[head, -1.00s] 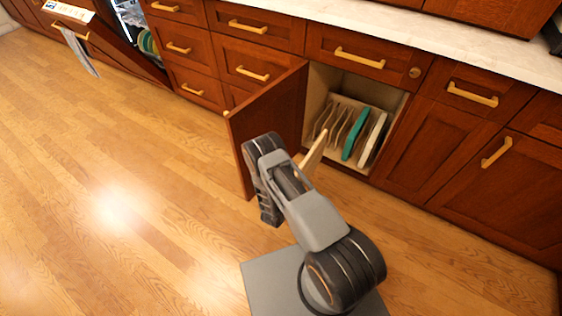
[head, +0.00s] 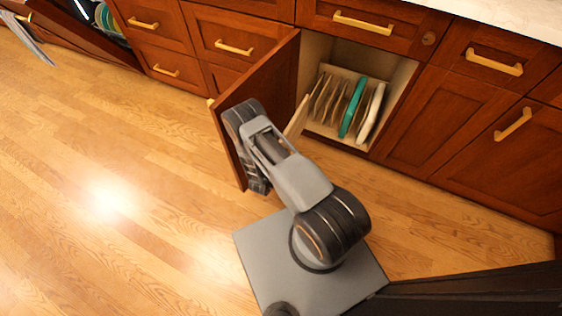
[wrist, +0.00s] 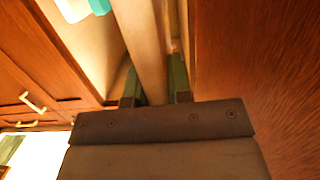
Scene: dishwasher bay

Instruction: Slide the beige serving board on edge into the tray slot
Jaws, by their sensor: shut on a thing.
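The beige serving board (head: 296,120) stands on edge at the cabinet opening, its lower part hidden behind my arm in the head view. In the wrist view the board (wrist: 147,38) runs away between the green fingers of my gripper (wrist: 158,84), which is shut on it. In the head view my gripper is hidden by the arm. The tray rack (head: 321,96) inside the open cabinet has several upright dividers with narrow slots. The held board is at the rack's left front; I cannot tell whether its far end is inside a slot.
A teal board (head: 352,108) and a cream board (head: 371,112) stand in the rack's right side. The open cabinet door (head: 258,88) is close along the left of my arm. In the wrist view a wooden panel (wrist: 255,60) fills the right side. The floor at left is clear.

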